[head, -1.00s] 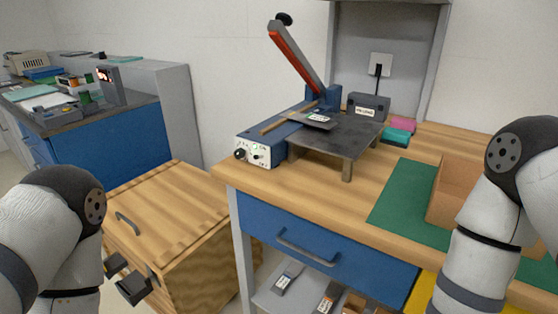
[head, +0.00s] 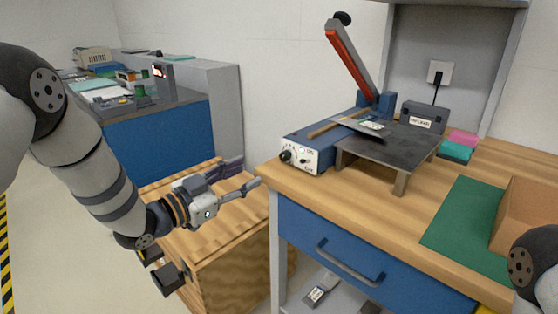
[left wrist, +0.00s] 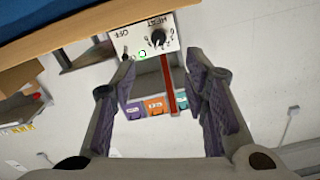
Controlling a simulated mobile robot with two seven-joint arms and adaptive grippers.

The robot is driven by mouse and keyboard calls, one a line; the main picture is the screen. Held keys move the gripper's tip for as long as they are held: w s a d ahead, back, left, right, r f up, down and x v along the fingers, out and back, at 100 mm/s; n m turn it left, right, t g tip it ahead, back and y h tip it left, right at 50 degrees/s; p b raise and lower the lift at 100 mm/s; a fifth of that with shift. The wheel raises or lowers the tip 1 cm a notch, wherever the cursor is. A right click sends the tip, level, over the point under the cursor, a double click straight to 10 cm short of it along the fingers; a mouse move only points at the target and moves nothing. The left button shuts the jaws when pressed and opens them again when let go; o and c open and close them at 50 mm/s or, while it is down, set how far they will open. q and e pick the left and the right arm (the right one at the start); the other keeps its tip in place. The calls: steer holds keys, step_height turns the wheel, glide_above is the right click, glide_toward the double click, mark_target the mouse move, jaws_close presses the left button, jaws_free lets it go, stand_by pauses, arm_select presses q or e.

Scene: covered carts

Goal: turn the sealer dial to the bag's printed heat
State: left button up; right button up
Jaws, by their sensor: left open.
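The blue sealer (head: 322,143) stands on the wooden bench with its red-edged lever raised. Its white front panel (head: 309,159) carries a black dial (head: 286,156) and a small green light. In the left wrist view the dial (left wrist: 157,39) sits beside the word HEAT on the tilted panel. A flat pouch (head: 371,128) with a pale label lies at the sealer, over the dark platform; its print is too small to read. My left gripper (head: 248,173) is open and empty, left of the panel and apart from the dial. Its purple-padded fingers (left wrist: 160,80) point toward the panel.
A wooden crate-like cart (head: 232,255) stands below my left gripper. The bench's front edge (head: 380,232) and blue drawer (head: 345,255) lie to its right. A green mat (head: 462,222) and cardboard box (head: 530,215) sit at the bench's right.

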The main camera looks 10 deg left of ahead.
mark_target(282, 158)
arm_select(q)
steer(key=x, duration=0.3)
steer(key=b+x, duration=0.1)
steer(key=x, duration=0.6)
steer(key=shift+w+d+f, duration=0.25)
steer(key=shift+f, duration=0.1)
steer(key=shift+w+d+r, duration=0.15)
steer(key=shift+w, duration=0.05)
arm_select(e)
steer(key=shift+s+f+g, duration=0.4)
steer(key=shift+s+f, duration=0.55)
arm_select(q)
steer(key=shift+c, duration=0.6)
jaws_close()
